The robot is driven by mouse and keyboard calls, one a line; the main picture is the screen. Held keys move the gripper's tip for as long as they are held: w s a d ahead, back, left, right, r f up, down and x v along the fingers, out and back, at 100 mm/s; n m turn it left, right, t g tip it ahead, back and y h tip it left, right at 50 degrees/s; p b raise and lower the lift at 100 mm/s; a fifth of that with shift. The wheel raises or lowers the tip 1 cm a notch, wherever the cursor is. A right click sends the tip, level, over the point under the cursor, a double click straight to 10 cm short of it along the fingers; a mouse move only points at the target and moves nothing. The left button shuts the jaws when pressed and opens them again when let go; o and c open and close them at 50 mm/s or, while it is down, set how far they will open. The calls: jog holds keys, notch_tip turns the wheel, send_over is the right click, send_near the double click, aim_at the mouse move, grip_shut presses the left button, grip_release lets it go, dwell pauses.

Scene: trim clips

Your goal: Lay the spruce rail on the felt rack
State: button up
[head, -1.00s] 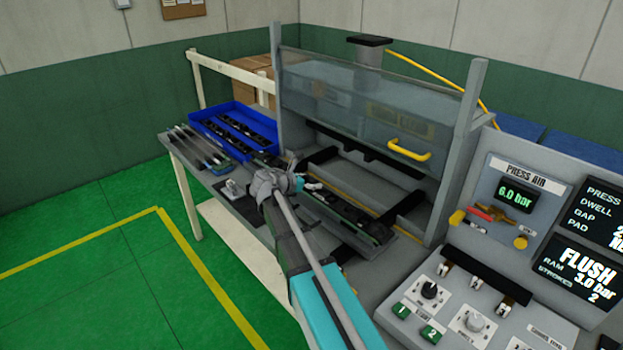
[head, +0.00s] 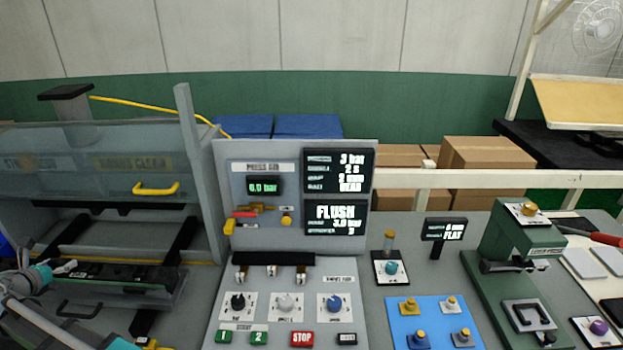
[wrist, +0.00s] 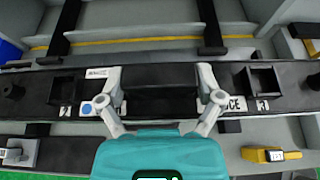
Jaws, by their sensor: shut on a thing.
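The spruce rail (wrist: 233,80) is a long dark bar with black blocks and white labels, one ending in "CE". It runs across the wrist view, level with the picture. My gripper (wrist: 164,98) is shut on the rail's middle, one pale finger on each side of a black block. In the head view my gripper (head: 58,270) is at the lower left, over the dark rail (head: 120,271) in front of the press. I cannot tell whether the rail touches the press bed. I cannot make out the felt rack in the present views.
The press has a clear guard with a yellow handle (head: 156,188), raised above the bed. A grey control panel (head: 270,265) stands right of it. A blue mat (head: 434,308) with knobs and a green device (head: 525,235) are farther right. A yellow part (wrist: 268,155) lies near the rail.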

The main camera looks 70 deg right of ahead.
aim_at(59, 261)
notch_tip(59, 261, up, 6)
jog(key=p, duration=0.5)
